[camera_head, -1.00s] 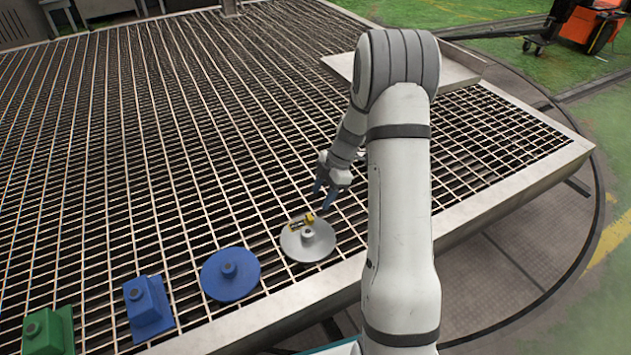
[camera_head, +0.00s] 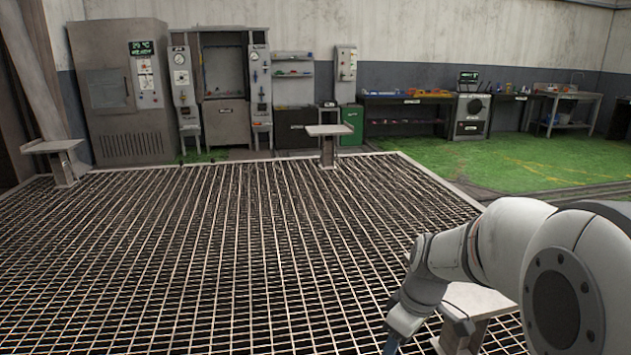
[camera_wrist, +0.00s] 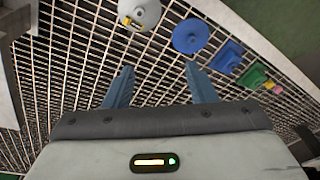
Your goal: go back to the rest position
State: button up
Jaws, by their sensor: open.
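My gripper (camera_wrist: 160,88) is open in the wrist view, its two blue-grey fingers apart with only grating between them. In the head view my gripper (camera_head: 405,325) shows at the lower right, partly cut off by the bottom edge, above the grating. My arm fills the right side of that view. In the wrist view a grey disc with a yellow piece (camera_wrist: 135,18) on it lies beyond the fingers. A blue disc (camera_wrist: 190,36), a blue block (camera_wrist: 227,56) and a green block (camera_wrist: 252,75) lie to its right. The gripper touches none of them.
The grating table (camera_head: 230,260) is bare over its visible part in the head view. Small pedestals stand at its far left (camera_head: 65,165), far middle (camera_head: 328,145) and right, by my arm (camera_head: 475,305). Cabinets and workbenches line the back wall.

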jog(key=s+r+m+t+h+p, duration=0.1)
jog(key=s+r+m+p, duration=0.3)
jog(key=r, duration=0.5)
jog(key=s+a+r+m+t+p, duration=0.1)
jog(key=s+r+m+p, duration=0.4)
jog(key=s+r+p, duration=0.4)
jog(key=shift+r+h, duration=0.4)
jog(key=shift+r, duration=0.35)
